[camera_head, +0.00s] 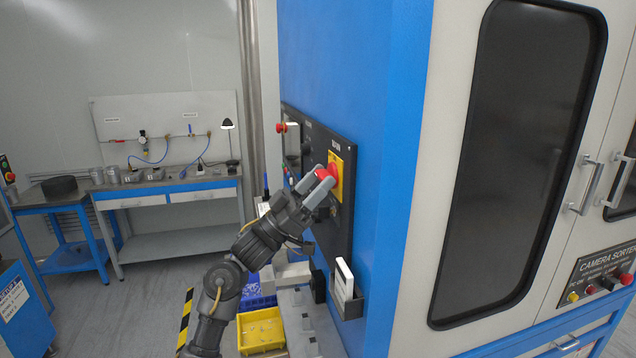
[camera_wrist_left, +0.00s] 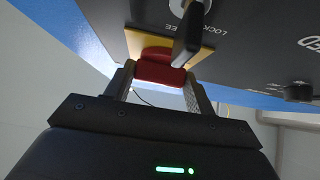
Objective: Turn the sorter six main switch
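The main switch is a red rotary handle (camera_head: 327,172) on a yellow plate (camera_head: 337,175), set in a black panel on the blue cabinet's side. My left gripper (camera_head: 322,183) reaches it from the lower left, with a grey finger on either side of the handle. In the left wrist view the red handle (camera_wrist_left: 160,72) sits between both fingertips (camera_wrist_left: 160,80), which appear to touch its sides. The yellow plate shows behind it. My right gripper is not in view.
A black key-like lever (camera_wrist_left: 188,38) beside "LOCK" lettering is close to the handle in the wrist view. A red button box (camera_head: 289,138) is farther along the panel. A holder with white papers (camera_head: 344,280) sticks out below. A yellow bin (camera_head: 260,330) stands lower left.

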